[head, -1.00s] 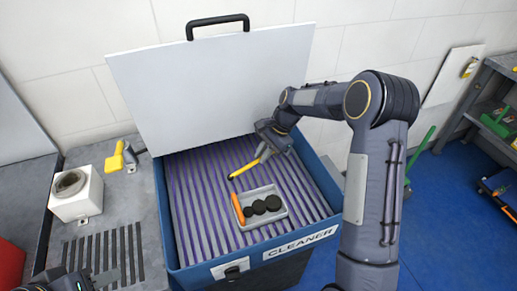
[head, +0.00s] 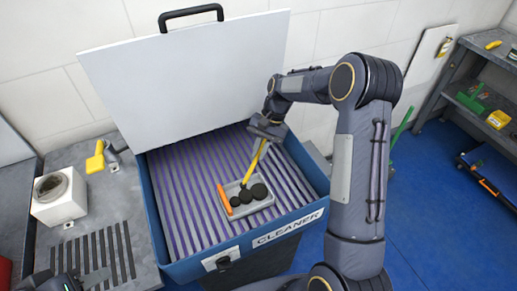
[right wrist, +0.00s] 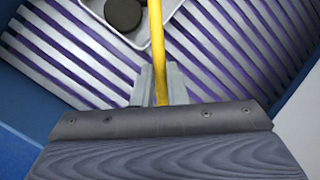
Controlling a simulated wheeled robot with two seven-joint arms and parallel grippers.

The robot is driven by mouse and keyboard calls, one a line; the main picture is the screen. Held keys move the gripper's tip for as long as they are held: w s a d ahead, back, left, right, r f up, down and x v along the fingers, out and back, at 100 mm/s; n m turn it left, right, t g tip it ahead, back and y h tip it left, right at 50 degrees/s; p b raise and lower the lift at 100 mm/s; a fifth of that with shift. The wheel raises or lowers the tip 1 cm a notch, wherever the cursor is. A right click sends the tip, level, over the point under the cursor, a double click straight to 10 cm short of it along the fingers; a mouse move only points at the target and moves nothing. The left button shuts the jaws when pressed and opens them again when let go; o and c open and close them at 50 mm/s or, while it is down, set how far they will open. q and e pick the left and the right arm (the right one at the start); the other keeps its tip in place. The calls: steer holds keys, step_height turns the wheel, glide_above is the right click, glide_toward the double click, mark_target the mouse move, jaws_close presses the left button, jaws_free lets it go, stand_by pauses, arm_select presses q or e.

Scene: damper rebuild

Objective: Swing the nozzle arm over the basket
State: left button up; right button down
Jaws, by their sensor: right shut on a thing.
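The yellow nozzle arm (head: 254,163) is a thin rod inside the open cleaner. My right gripper (head: 266,131) is shut on its upper part. In the right wrist view the nozzle arm (right wrist: 157,50) runs forward from between the fingers. Its lower end appears over the basket (head: 252,211), a small grey tray on the slatted floor. The basket holds an orange stick (head: 225,199) and black round parts (head: 259,191). One black part (right wrist: 122,14) and the basket's rim show in the right wrist view. My left gripper (head: 62,284) is partly visible at the bottom left; its jaws are unclear.
The blue cleaner tub (head: 152,215) has its white lid (head: 185,85) raised behind. A white block with a round bore (head: 60,197) and a yellow-handled tool (head: 97,158) are on the grey bench at left. Shelves (head: 480,90) stand at far right.

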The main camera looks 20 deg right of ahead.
steer(key=c, duration=1.5)
jaws_free()
steer(key=shift+o, duration=0.2)
steer(key=v, duration=0.7)
steer(key=shift+d+r+b, duration=0.2)
steer(key=shift+r+b, duration=0.1)
steer(key=shift+r, duration=0.05)
